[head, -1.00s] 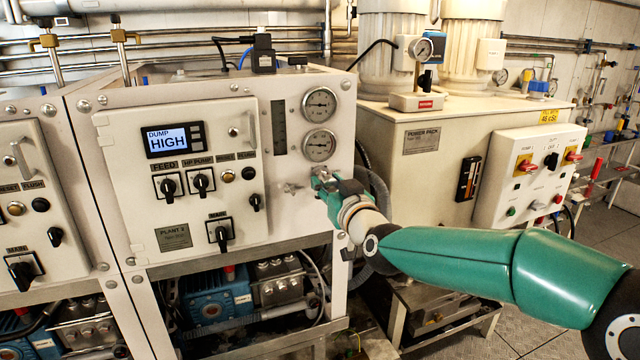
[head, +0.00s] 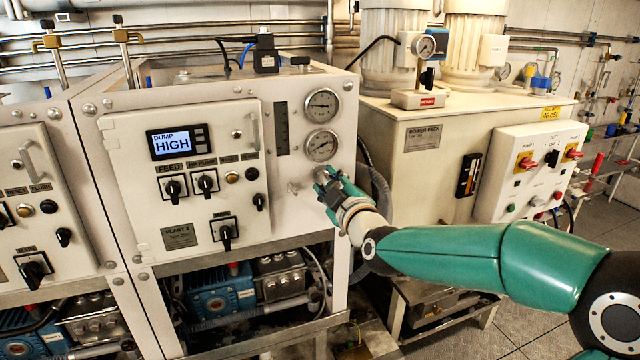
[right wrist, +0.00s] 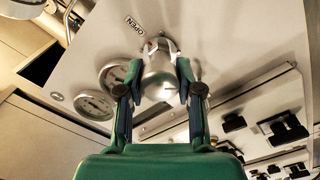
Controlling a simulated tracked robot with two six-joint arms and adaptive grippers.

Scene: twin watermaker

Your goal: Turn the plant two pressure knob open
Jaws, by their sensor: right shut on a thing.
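The plant two panel (head: 110,200) stands in the middle of the head view, with a display (head: 174,143) reading "DUMP HIGH". Its silver pressure knob (right wrist: 158,77) sits in the middle of the right wrist view, beside an "OPEN" label (right wrist: 134,25). My right gripper (right wrist: 160,88) is shut on the knob, one finger on each side. In the head view, my right gripper (head: 325,180) is at the panel's lower right and largely hides the knob. My left gripper is not in view.
Two round gauges, an upper one (head: 322,104) and a lower one (head: 321,145), sit above the gripper. A small silver fitting (head: 292,188) is left of it. Black switches (head: 174,187) fill the panel's left. A power pack cabinet (head: 418,185) stands at right, behind my arm.

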